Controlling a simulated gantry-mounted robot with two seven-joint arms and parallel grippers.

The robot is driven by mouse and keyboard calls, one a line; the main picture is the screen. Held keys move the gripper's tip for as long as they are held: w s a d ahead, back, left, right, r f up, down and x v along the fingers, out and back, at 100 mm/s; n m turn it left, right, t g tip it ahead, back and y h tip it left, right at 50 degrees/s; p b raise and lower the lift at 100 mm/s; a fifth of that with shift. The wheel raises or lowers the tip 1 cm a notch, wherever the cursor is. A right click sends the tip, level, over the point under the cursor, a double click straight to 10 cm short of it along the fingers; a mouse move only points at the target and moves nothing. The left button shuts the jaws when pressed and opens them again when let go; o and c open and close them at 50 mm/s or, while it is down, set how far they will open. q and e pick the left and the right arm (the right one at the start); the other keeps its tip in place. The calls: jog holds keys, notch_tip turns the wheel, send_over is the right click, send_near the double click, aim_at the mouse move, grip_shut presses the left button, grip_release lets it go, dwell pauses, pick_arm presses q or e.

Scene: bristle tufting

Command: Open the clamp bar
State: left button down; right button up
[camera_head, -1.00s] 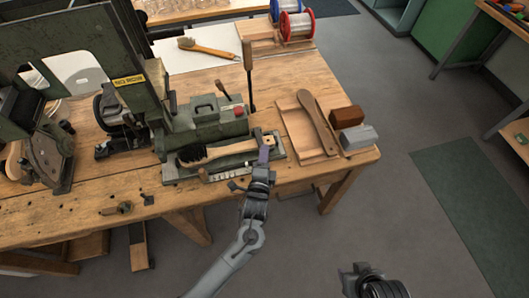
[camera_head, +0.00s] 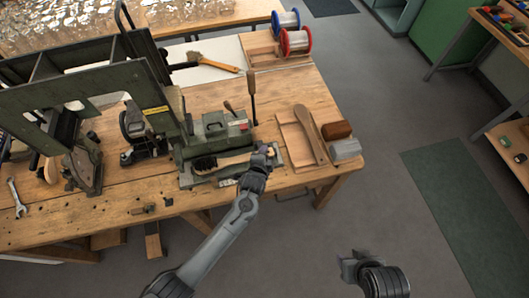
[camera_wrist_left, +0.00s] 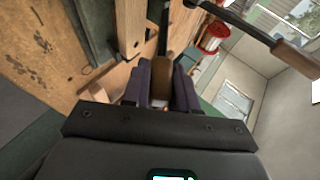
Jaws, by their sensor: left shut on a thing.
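The green tufting machine (camera_head: 215,133) stands on the workbench. A brush (camera_head: 204,164) with dark bristles lies along the front of its bed, its wooden handle pointing right. My left gripper (camera_head: 268,153) is at the right end of the bed, by the end of that handle. In the left wrist view its purple fingers (camera_wrist_left: 160,88) are shut on a brown wooden grip (camera_wrist_left: 161,70). I cannot tell whether this grip belongs to the clamp bar; the bar itself is not clearly made out. My right gripper (camera_head: 357,264) is low in the head view, away from the bench; its jaw state is unclear.
An upright lever (camera_head: 252,90) rises behind the bed. To the right are a wooden tray (camera_head: 292,140), a wooden paddle (camera_head: 311,133), and a brown block (camera_head: 337,130) and a grey block (camera_head: 345,149). Wire spools (camera_head: 295,41) stand at the back. Floor is open right of the bench.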

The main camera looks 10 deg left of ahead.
pick_arm(q)
jog(key=shift+w+r, duration=0.15)
jog(key=shift+r, duration=0.1)
dwell(0.3)
jog(key=c, duration=1)
grip_release()
jog(key=shift+o, duration=0.2)
jog(key=shift+s+a+r+p, duration=0.1)
jog(key=shift+s+r+p, duration=0.2)
jog(key=shift+s+p, duration=0.15)
jog(key=p+v, duration=0.1)
jog(key=v, duration=0.8)
jog(key=shift+s+r, duration=0.2)
jog(key=shift+r, duration=0.1)
jog(key=shift+a, duration=0.1)
